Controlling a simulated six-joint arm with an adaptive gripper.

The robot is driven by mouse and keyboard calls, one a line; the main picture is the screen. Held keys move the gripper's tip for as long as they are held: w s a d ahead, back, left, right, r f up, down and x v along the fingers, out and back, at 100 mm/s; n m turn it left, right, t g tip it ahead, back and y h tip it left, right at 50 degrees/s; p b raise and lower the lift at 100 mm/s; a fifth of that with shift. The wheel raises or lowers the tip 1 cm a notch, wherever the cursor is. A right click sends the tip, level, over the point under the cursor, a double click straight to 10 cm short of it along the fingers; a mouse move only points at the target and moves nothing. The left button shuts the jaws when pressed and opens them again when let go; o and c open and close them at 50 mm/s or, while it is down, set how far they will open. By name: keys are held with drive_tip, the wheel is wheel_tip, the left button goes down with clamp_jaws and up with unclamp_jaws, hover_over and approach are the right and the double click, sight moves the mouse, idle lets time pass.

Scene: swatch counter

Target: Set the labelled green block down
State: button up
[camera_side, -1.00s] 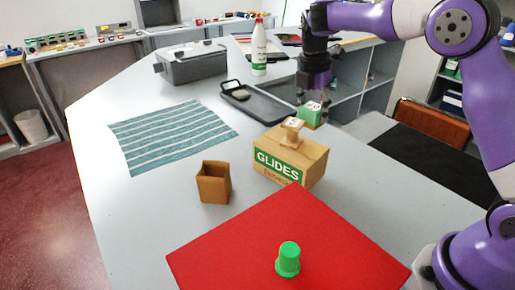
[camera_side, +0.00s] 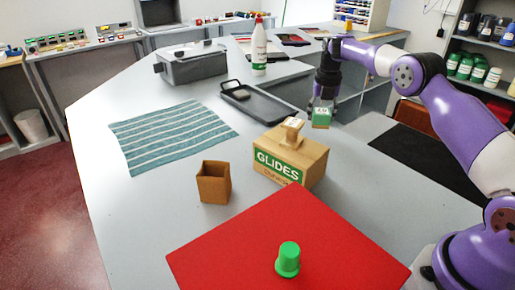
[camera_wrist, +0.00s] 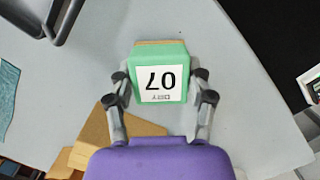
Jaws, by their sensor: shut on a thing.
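In the side view the block is behind and right of the GLIDES box. Beneath it in the wrist view is the grey counter (camera_wrist: 235,115). I cannot tell whether the block touches the counter.
The GLIDES cardboard box (camera_side: 303,165) stands close by with a small tan block (camera_side: 292,129) on top. A dark tray (camera_side: 265,106) lies left of my gripper. A black mat (camera_side: 425,150) lies right. A red mat (camera_side: 230,255) holds a green cup-like piece (camera_side: 288,258).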

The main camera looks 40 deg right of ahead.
sight(320, 125)
drive_tip(key=shift+f, duration=2.05)
drive_tip(key=shift+f, duration=0.1)
drive_tip(key=o, duration=1.1)
drive_tip(key=shift+o, duration=0.2)
